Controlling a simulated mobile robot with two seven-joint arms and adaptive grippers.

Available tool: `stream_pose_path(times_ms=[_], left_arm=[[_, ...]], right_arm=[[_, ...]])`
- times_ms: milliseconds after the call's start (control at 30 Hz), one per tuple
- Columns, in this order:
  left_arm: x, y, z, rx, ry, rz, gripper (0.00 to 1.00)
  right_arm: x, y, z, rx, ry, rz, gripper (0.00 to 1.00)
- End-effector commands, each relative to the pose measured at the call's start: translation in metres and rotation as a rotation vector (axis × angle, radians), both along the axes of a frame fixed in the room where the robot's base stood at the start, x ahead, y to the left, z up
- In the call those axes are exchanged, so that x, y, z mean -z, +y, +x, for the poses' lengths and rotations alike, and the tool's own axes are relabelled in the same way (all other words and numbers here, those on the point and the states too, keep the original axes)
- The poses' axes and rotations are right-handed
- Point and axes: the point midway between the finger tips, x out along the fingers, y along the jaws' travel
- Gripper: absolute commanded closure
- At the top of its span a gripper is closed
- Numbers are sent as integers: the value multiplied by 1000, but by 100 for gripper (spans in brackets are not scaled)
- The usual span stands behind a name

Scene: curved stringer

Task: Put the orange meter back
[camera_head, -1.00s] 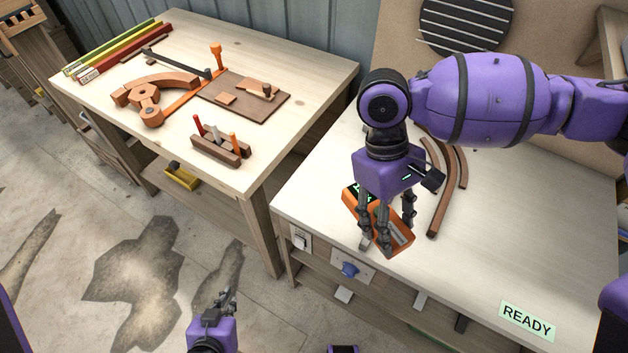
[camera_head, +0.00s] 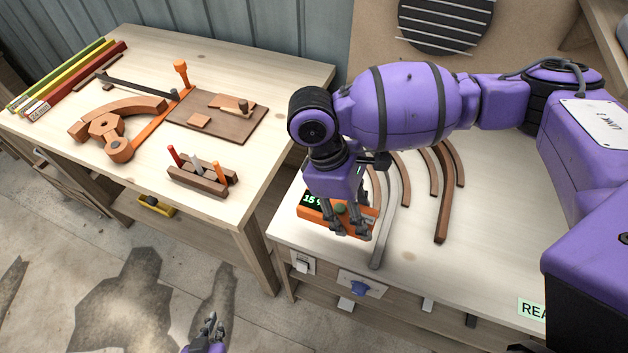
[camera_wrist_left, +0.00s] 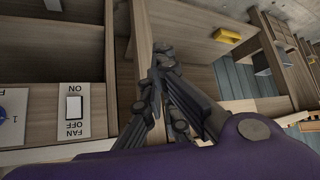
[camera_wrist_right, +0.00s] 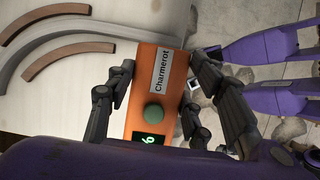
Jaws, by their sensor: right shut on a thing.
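The orange meter (camera_head: 312,212) has a green-lit display, a round green knob and a label reading "Charmerot". It is at the left end of the right-hand workbench (camera_head: 480,265). My right gripper (camera_head: 346,226) reaches down over it and is shut on it. In the right wrist view, the fingers flank the meter (camera_wrist_right: 160,85) on both sides. I cannot tell whether its underside touches the bench. My left gripper (camera_head: 212,328) is low in front of the benches, its fingertips together and empty in the left wrist view (camera_wrist_left: 160,55).
Several curved wooden strips (camera_head: 444,195) and a grey curved strip (camera_head: 386,225) lie right of the meter. A fan switch (camera_head: 302,263) and blue knob (camera_head: 359,288) are on the bench front. The left bench (camera_head: 225,60) holds a jig, tools and coloured strips.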

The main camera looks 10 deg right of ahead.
Motion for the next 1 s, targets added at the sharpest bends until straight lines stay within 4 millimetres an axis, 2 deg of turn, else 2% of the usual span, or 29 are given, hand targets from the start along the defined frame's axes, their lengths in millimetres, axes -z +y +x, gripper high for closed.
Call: stream_pose_path(times_ms=[67, 200, 333, 567, 800, 1000], left_arm=[[4, 2, -4, -5, 7, 3, 100], [5, 7, -3, -10, 2, 10, 100], [6, 8, -1, -9, 0, 12, 100], [10, 7, -3, -7, 5, 12, 100], [14, 7, -4, -5, 10, 13, 100], [12, 7, 0, -4, 3, 14, 100]], right_arm=[[13, -1, 20, 5, 5, -1, 78], [41, -1, 39, 3, 8, -1, 78], [54, -2, 52, 2, 5, 0, 78], [65, -2, 62, 2, 3, 1, 78], [97, -3, 65, 1, 3, -1, 78], [97, -2, 65, 1, -1, 1, 78]])
